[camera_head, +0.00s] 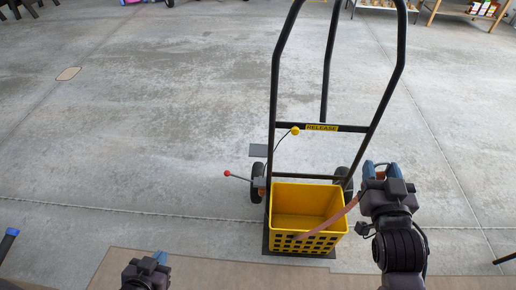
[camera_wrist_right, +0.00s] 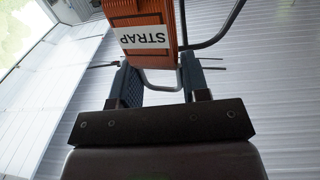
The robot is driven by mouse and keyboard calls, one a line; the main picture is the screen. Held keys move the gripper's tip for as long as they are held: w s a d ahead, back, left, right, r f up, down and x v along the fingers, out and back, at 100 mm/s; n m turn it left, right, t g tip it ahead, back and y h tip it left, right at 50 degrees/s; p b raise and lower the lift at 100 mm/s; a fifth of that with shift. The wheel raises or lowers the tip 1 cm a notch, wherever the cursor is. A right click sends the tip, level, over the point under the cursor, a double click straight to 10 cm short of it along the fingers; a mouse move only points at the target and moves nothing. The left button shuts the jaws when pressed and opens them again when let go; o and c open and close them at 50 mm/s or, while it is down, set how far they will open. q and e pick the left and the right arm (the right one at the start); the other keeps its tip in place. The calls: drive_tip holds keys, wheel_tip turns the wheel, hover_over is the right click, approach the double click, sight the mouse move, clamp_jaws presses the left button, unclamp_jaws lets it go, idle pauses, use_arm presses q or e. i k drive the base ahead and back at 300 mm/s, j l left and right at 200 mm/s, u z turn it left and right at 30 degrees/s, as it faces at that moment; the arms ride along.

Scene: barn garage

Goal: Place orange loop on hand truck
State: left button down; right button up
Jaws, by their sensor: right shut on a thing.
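The black hand truck (camera_head: 325,128) stands upright in the head view, with a yellow "RELEASE" label on its crossbar. A yellow crate (camera_head: 300,195) sits at its base. My right gripper (camera_head: 374,170) is just right of the hand truck frame and above the crate's level. It is shut on the orange loop, a strap (camera_head: 338,218) that hangs down leftward across the crate's front right. In the right wrist view the orange strap (camera_wrist_right: 148,18) carries a white "STRAP" label beyond my fingers (camera_wrist_right: 158,72). My left gripper (camera_head: 161,258) is low in the head view; its fingers are too small to judge.
A red-tipped lever (camera_head: 228,173) sticks out left of the hand truck. Wooden shelving (camera_head: 460,12) stands far back right. The concrete floor (camera_head: 130,110) left of the hand truck is mostly clear. A brown edge (camera_head: 200,270) runs along the front.

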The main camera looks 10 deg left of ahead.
sight(257, 149)
drive_tip(key=i+j+z, duration=0.15)
drive_tip(key=j, duration=0.35)
drive_tip(key=i+j+z, duration=0.2)
drive_tip(key=j, duration=0.25)
drive_tip(key=j+z, duration=0.15)
drive_tip(key=j, duration=0.35)
drive_tip(key=k, duration=0.05)
